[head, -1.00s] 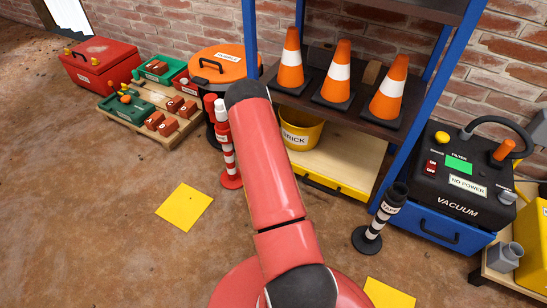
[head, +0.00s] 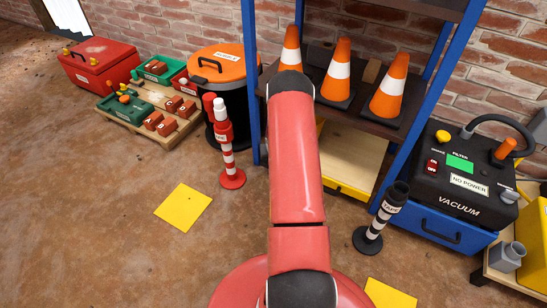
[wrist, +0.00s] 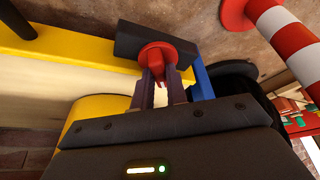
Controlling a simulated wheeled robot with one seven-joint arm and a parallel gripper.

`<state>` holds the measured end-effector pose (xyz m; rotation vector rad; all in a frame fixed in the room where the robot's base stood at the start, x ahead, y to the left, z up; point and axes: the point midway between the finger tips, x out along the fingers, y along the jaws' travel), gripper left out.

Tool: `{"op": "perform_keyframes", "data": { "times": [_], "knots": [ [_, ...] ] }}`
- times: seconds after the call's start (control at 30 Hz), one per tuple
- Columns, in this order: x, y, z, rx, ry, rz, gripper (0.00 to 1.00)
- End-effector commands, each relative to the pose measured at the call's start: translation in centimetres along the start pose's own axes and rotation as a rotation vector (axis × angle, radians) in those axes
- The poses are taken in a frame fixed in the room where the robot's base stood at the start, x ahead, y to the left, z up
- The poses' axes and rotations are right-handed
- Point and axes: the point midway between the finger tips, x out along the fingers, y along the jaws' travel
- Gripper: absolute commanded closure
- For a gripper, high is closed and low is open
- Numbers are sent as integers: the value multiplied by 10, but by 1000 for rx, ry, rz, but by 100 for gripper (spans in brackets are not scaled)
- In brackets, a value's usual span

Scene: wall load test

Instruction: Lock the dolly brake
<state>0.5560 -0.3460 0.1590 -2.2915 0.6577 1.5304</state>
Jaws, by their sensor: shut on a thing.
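A red knob (wrist: 156,54) on a dark block (wrist: 128,38) shows in the wrist view, beside the yellow edge of a low wooden platform (wrist: 55,60). It looks like the brake. My gripper (wrist: 158,78) has its two fingers closed on the knob, one on each side. In the head view the low platform (head: 352,160) with its yellow front edge lies under the shelf. There my arm hides the gripper, the knob and the block.
A red-and-white post (head: 229,160) stands left of my arm, and a black-and-white post (head: 376,228) stands right. A blue shelf upright (head: 250,85) is close to the arm. Cones (head: 338,75) stand on the shelf. A yellow square (head: 183,207) marks open floor at left.

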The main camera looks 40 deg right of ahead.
Motion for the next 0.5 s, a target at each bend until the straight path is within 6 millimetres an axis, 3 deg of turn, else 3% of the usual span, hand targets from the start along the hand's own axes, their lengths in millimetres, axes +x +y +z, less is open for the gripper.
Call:
{"op": "perform_keyframes", "data": {
  "times": [0.5],
  "knots": [
    [0, 2, -1, -254, 1, -106, 100]
  ]
}}
